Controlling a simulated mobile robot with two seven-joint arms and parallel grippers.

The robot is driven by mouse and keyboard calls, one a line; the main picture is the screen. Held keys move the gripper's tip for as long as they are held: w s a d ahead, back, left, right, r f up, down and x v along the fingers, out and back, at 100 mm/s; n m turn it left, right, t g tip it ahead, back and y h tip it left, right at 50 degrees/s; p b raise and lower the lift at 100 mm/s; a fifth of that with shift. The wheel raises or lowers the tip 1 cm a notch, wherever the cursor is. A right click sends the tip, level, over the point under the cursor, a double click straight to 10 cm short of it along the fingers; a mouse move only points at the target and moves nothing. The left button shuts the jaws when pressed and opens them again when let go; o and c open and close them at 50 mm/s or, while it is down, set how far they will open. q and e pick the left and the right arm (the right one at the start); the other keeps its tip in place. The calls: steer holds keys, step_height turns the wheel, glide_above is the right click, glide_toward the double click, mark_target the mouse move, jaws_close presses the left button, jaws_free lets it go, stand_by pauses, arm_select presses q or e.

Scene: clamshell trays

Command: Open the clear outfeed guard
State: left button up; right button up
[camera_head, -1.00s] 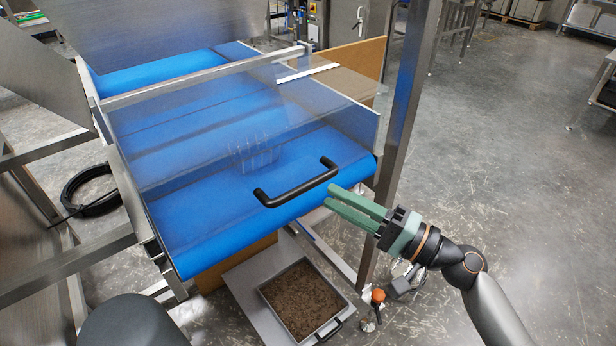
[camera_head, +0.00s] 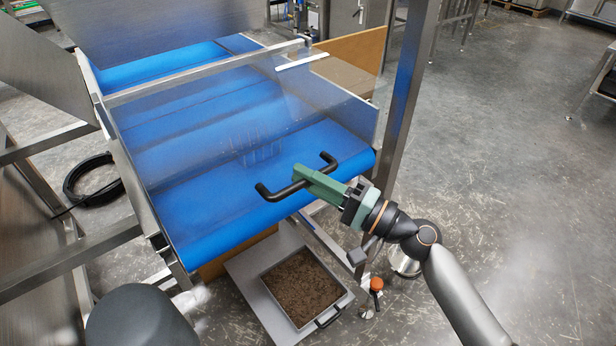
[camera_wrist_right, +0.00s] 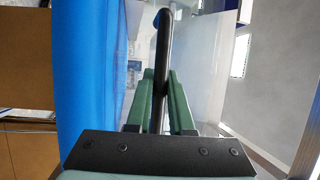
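The clear outfeed guard (camera_head: 190,127) is a see-through cover over the blue conveyor, and it looks lowered. Its black bar handle (camera_head: 272,195) runs along the front lower part. My right gripper (camera_head: 308,177) is at the right half of this handle, its green fingers reaching in from the right. In the right wrist view the black handle (camera_wrist_right: 165,45) passes between the two green fingers (camera_wrist_right: 162,80). The fingers are close around it, but I cannot tell whether both press on it. My left gripper is not in view.
A metal upright (camera_head: 402,95) stands just right of the conveyor, close to my right arm. A tray of brown crumbs (camera_head: 263,283) sits low in front. An orange-topped knob (camera_head: 376,285) is beside it. A black coiled hose (camera_head: 92,182) lies at left. Open floor is at right.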

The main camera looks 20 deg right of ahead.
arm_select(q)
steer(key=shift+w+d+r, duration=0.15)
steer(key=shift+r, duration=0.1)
arm_select(e)
jaws_close()
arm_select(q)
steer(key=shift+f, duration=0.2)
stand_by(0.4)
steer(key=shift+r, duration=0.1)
